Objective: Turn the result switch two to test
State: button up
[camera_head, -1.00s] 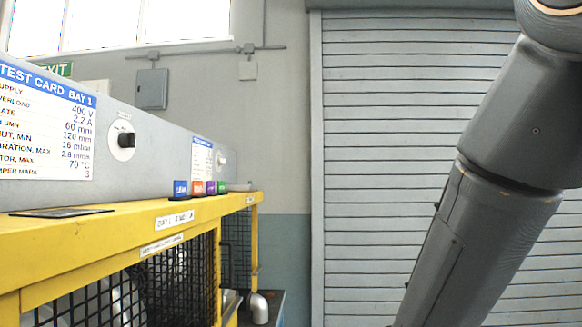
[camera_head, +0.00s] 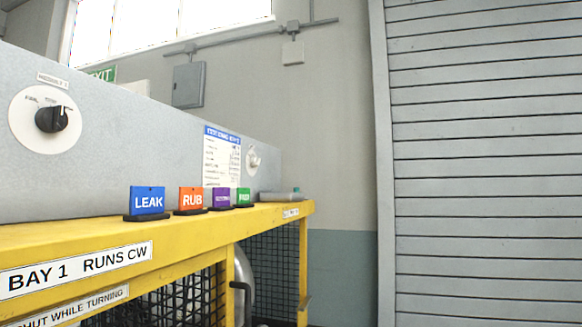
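A black rotary knob on a round white plate (camera_head: 35,135) sits on the grey panel at the near left. A small label is above it; its wording is too blurred to be sure of. The knob's marker points up and right, towards the right-hand of two small words. My gripper and arm are not in view.
A yellow bench frame (camera_head: 190,232) with black mesh runs along the left. On its ledge stand LEAK (camera_head: 148,200), RUB (camera_head: 190,198), purple (camera_head: 221,197) and green (camera_head: 243,196) tags. A grey roller shutter (camera_head: 480,170) fills the right. Floor is not visible.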

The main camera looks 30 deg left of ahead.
aim_at(255, 162)
jog(key=u, duration=0.35)
jog(key=i, duration=1.1)
jog(key=u, duration=0.6)
